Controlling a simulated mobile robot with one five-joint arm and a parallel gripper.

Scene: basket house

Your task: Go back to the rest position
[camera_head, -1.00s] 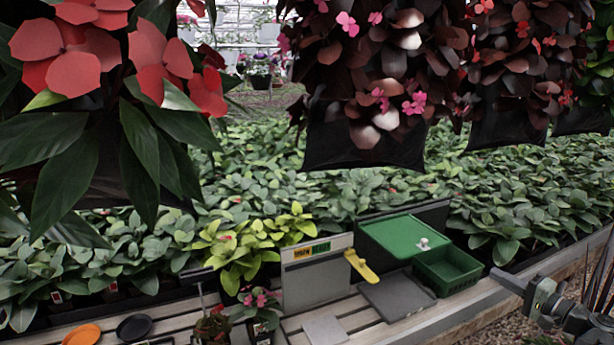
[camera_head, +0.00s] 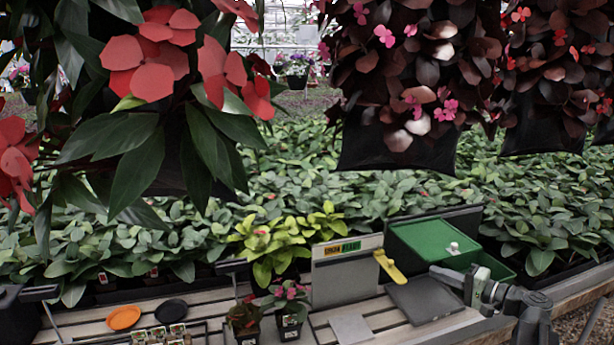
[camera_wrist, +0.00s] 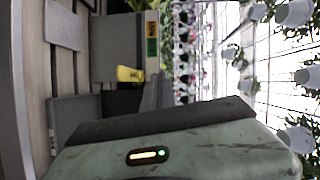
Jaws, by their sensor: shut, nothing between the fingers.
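My gripper (camera_head: 438,271) is at the right in the head view, at the end of my dark arm.
Hanging flowers (camera_head: 148,65) are close above.

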